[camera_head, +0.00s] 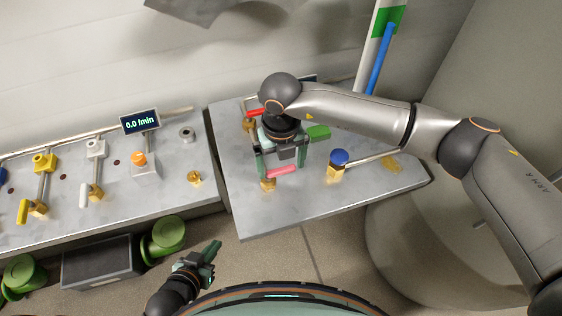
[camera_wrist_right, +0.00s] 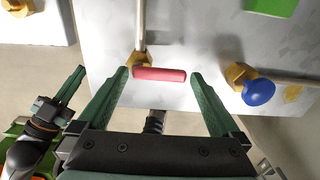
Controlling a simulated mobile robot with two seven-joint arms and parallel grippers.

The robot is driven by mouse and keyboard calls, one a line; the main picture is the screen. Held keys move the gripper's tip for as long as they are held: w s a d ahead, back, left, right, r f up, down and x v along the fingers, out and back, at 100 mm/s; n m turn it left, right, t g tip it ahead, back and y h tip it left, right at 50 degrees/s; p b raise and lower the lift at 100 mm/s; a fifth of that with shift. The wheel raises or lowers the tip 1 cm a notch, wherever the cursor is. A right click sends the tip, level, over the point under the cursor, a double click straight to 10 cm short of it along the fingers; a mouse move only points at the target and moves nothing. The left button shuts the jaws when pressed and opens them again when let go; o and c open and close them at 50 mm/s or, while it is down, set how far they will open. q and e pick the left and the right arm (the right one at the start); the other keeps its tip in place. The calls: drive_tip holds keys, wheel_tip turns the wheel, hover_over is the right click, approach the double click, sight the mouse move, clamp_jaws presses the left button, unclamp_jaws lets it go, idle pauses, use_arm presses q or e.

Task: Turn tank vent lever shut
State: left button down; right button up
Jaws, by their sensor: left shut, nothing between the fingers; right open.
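A pink-red lever (camera_head: 281,171) on a brass valve (camera_head: 268,185) sits near the front of the right bench panel. It lies crosswise to its pipe in the right wrist view (camera_wrist_right: 159,74). My right gripper (camera_head: 284,162) is open over this lever, with one finger to each side of its ends. Another red lever (camera_head: 256,112) and a green handle (camera_head: 318,132) show behind that gripper, partly hidden. No label tells me which is the tank vent lever. My left gripper (camera_head: 214,250) is shut and empty, low in front of the benches.
A blue knob (camera_head: 339,157) on a brass valve stands right of the pink-red lever. The left bench (camera_head: 120,205) carries yellow, white and orange valves and a display (camera_head: 140,121) reading 0.0 l/min. A gap separates the benches. A large rounded tank-like body (camera_head: 400,235) stands at right.

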drive_tip(key=shift+f, duration=0.2)
drive_tip(key=shift+c, duration=0.2)
drive_tip(key=c, duration=1)
